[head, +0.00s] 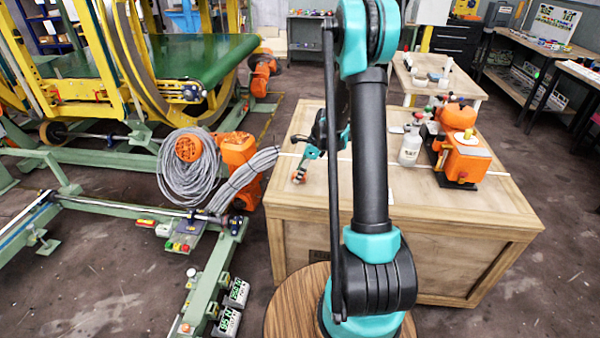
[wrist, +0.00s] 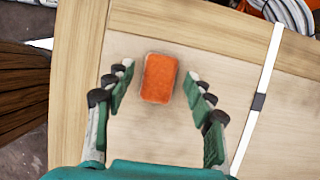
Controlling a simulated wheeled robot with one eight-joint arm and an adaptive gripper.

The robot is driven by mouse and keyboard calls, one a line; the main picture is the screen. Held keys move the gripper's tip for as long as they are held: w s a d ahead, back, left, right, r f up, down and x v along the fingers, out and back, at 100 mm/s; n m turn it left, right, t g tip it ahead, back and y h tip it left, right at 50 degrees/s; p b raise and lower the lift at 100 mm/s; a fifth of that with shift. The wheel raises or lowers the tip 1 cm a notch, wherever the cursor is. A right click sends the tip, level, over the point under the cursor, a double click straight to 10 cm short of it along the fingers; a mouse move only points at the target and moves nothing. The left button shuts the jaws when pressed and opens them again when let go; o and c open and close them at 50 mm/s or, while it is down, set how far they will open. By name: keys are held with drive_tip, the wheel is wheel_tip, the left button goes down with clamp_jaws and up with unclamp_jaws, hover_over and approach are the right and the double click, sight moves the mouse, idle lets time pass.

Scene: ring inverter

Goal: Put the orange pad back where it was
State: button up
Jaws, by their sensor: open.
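The orange pad (wrist: 158,78) lies on the wooden crate top (wrist: 135,140) in the wrist view. It is a small rounded block with a greyish rim. My gripper (wrist: 160,92) is open, with one finger on each side of the pad and visible gaps to both. I cannot tell how far above the crate the fingertips are. In the head view my gripper (head: 301,166) is low over the left part of the crate top (head: 300,125), and the small red-orange spot at its tip is too small to make out.
An orange machine (head: 462,150) and a white bottle (head: 410,148) stand on the right of the crate. A coiled grey cable (head: 190,170) hangs left of the crate. A white strap (wrist: 262,95) crosses the crate top. The front of the crate top looks clear.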

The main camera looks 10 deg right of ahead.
drive_tip(key=v, duration=1.2)
drive_tip(key=s+f+n+t+h, duration=0.2)
drive_tip(key=s+n+h, duration=0.2)
drive_tip(key=s+n, duration=1.7)
drive_tip(key=s, duration=0.8)
drive_tip(key=shift+a+f+n+t, duration=0.2)
drive_tip(key=shift+a+n+t, duration=0.1)
drive_tip(key=shift+t, duration=0.1)
drive_tip(key=shift+c, duration=0.6)
